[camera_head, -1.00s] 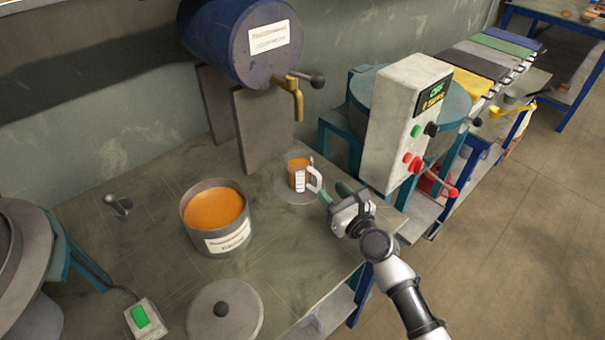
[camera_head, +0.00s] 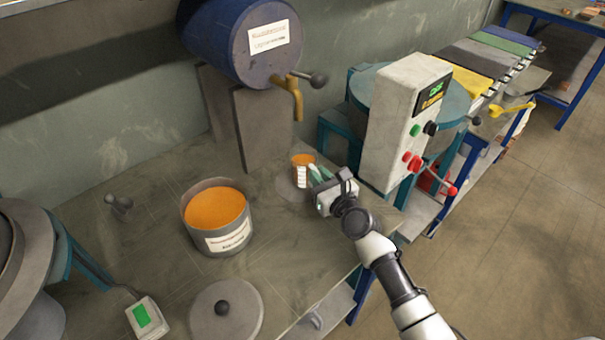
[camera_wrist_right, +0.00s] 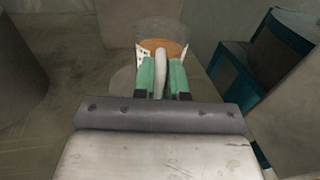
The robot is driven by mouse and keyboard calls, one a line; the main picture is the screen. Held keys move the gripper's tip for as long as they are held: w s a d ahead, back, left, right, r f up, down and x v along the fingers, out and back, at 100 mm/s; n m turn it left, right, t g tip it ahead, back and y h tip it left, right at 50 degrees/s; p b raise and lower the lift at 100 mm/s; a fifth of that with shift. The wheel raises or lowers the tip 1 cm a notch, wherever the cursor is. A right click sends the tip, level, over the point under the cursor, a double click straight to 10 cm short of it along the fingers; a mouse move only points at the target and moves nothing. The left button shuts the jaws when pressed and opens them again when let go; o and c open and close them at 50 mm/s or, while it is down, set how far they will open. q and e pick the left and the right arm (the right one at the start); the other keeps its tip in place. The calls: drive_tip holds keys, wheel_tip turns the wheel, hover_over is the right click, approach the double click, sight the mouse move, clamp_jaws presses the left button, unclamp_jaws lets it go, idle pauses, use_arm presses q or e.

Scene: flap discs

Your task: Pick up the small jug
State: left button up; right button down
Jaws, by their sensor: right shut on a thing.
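The small jug (camera_head: 301,172) is a clear measuring jug with orange contents and a white scale label. It stands under the brass tap, just off the round grey plate's middle or above it; I cannot tell if it touches. My right gripper (camera_head: 317,176) is shut on the jug's white handle, coming from the right. In the right wrist view the green fingertips (camera_wrist_right: 161,78) sit on both sides of the pale handle (camera_wrist_right: 160,70), with the jug's clear rim (camera_wrist_right: 165,30) beyond. The handle is mostly hidden in the head view. My left gripper is out of view.
A blue drum (camera_head: 235,40) with a brass tap (camera_head: 297,98) stands behind the jug. A pot of orange stuff (camera_head: 218,240) is to the left, a round lid (camera_head: 225,312) in front. A grey control box (camera_head: 400,125) stands close on the right.

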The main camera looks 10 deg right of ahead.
drive_tip(key=shift+r, duration=0.1)
drive_tip(key=shift+r+p, duration=0.4)
drive_tip(key=shift+r, duration=0.15)
drive_tip(key=s+d+r+p, duration=0.2)
drive_tip(key=s+d+r, duration=0.3)
drive_tip(key=d+r, duration=0.4)
drive_tip(key=shift+s+d+r, duration=0.25)
drive_tip(key=shift+d+r, duration=0.15)
drive_tip(key=shift+d, duration=0.3)
drive_tip(key=c, duration=1.8)
unclamp_jaws()
clamp_jaws()
